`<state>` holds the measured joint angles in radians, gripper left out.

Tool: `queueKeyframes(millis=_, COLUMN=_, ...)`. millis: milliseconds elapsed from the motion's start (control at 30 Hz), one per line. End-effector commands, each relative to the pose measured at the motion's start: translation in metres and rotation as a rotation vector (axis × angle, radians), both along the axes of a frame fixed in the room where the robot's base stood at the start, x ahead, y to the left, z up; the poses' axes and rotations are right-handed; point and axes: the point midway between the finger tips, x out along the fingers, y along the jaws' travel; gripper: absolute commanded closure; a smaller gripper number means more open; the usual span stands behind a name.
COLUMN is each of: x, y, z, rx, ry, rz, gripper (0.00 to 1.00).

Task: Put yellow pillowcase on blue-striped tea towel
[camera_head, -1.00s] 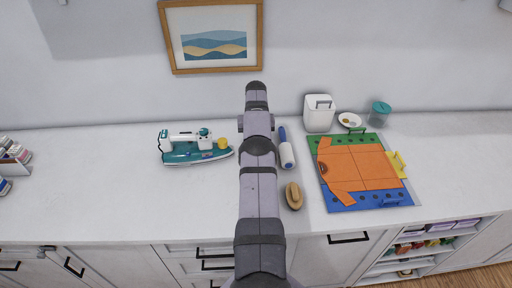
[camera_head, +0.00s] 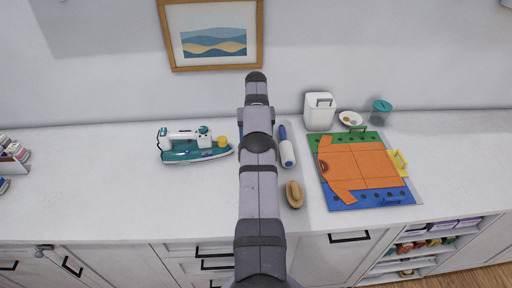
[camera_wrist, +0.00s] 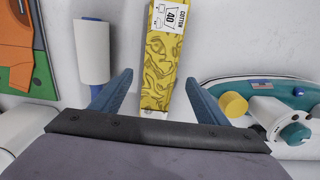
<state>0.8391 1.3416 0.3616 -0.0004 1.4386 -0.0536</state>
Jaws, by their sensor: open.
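The yellow pillowcase (camera_wrist: 160,85) looks like a folded, patterned yellow strip with a white care label, lying on the white counter in the wrist view. My gripper (camera_wrist: 158,95) is open, with one blue finger to each side of the strip. The fingers appear apart from it, and I cannot tell their height above it. In the head view my arm covers the pillowcase and my gripper. I see no blue-striped tea towel in either view.
A lint roller (camera_head: 286,150) and a brush (camera_head: 294,194) lie right of my arm. Farther right is a folding board (camera_head: 328,186) with an orange garment (camera_head: 358,167). A teal iron (camera_head: 196,150) stands left. The left counter has free room.

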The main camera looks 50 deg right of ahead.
Motion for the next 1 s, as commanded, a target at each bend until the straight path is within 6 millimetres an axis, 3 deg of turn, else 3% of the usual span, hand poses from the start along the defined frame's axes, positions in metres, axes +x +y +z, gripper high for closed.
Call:
queueKeyframes(millis=300, x=0.0, y=0.0, z=0.041, rx=-0.001, ry=-0.001, rz=0.0, gripper=0.32)
queueKeyframes(millis=800, x=0.001, y=0.0, z=0.048, rx=-0.001, ry=-0.001, rz=0.001, gripper=0.32)
queueKeyframes(millis=1000, x=0.014, y=0.014, z=0.055, rx=-0.001, ry=-0.001, rz=0.031, gripper=0.32)
